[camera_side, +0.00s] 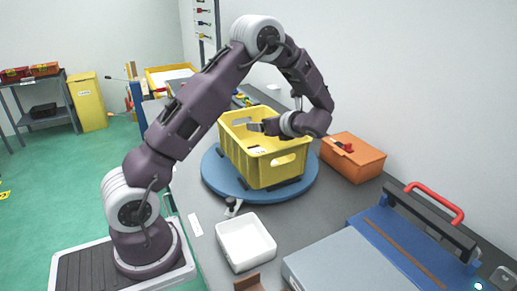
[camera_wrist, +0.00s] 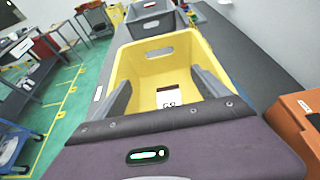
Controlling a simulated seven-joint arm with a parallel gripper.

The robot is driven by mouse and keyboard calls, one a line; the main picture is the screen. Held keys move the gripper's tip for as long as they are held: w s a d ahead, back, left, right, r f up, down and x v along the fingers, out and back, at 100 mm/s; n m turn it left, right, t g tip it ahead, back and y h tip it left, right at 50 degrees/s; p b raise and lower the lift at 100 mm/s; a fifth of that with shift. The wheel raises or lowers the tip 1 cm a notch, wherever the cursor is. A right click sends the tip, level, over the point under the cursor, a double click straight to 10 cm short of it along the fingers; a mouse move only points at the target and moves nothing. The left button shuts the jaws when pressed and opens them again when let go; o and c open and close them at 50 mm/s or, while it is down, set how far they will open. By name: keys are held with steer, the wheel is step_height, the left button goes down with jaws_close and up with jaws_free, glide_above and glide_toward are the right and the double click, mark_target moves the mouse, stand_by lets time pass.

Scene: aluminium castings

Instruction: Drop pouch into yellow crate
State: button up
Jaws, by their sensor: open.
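The yellow crate (camera_side: 262,165) stands on a round blue turntable (camera_side: 218,180) in the side view. My gripper (camera_side: 256,127) is over the crate, near its upper rim. In the wrist view the crate (camera_wrist: 125,65) lies ahead of my gripper (camera_wrist: 160,80), whose two fingers are spread apart with nothing held between them. A white piece with a dark printed mark (camera_wrist: 168,97) shows inside the crate, between the fingers. It may be the pouch, but I cannot tell.
An orange bin (camera_side: 352,160) stands right of the turntable. A white tray (camera_side: 245,243) sits in front of it. A blue fixture with a red handle (camera_side: 435,200) fills the right front. Another yellow container (camera_side: 155,82) is behind.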

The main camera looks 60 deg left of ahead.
steer(key=s+d+r+n+t+h, duration=0.2)
steer(key=s+d+r+n+h, duration=0.1)
steer(key=s+d+n, duration=0.3)
steer(key=s+d+r+n+t+h, duration=0.1)
steer(key=s+d+r+n+h, duration=0.2)
steer(key=s+d+n+h, duration=0.3)
steer(key=s+d+r+n+t+h, duration=0.2)
steer(key=s+d+r+n+h, duration=0.2)
steer(key=s+d, duration=0.9)
steer(key=d+n, duration=0.2)
steer(key=d, duration=0.2)
steer(key=shift+s+d+t, duration=0.2)
steer(key=shift+d+t, duration=0.1)
steer(key=o, duration=0.3)
